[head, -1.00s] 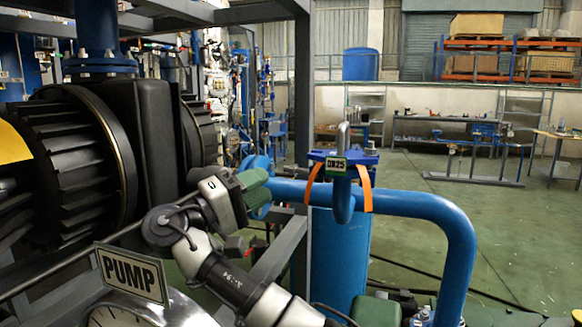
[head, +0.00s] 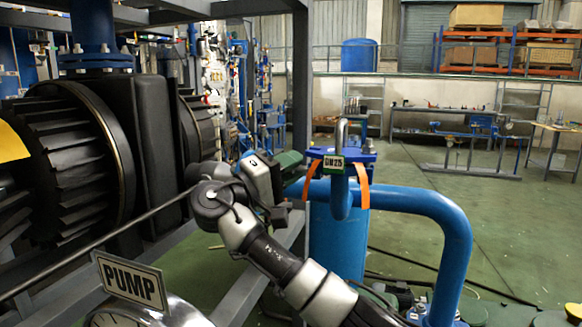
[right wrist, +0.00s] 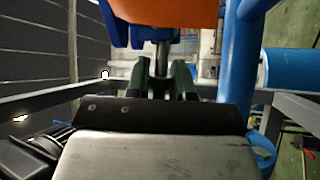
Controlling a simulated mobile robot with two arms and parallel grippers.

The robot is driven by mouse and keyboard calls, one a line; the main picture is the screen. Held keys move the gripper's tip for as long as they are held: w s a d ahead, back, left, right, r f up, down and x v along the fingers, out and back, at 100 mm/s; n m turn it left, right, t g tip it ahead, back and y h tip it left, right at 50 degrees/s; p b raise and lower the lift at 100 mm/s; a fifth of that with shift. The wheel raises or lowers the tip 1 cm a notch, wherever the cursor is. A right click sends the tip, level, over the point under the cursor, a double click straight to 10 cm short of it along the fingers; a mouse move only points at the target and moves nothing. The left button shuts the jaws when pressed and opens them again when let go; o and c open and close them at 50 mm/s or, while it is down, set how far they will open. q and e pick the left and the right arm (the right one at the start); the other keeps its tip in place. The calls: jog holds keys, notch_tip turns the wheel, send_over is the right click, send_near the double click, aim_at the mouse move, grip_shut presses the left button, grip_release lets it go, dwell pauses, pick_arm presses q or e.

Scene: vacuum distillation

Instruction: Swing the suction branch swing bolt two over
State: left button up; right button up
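My left gripper is not in view.
The black finned pump (head: 75,155) fills the left. A PUMP plate (head: 131,282) and gauge stand in front. Grey frame beams surround the arm.

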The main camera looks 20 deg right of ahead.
grip_shut()
jog(key=shift+r+m+g+y+b, duration=0.35)
jog(key=shift+m+y+b, duration=0.2)
jog(key=shift+m, duration=0.35)
jog(key=shift+s+d+r+m+g+y, duration=0.15)
jog(key=shift+r+m+g+y, duration=0.35)
jog(key=shift+m+y, duration=0.45)
jog(key=o, duration=0.5)
grip_release()
jog(key=shift+h, duration=0.3)
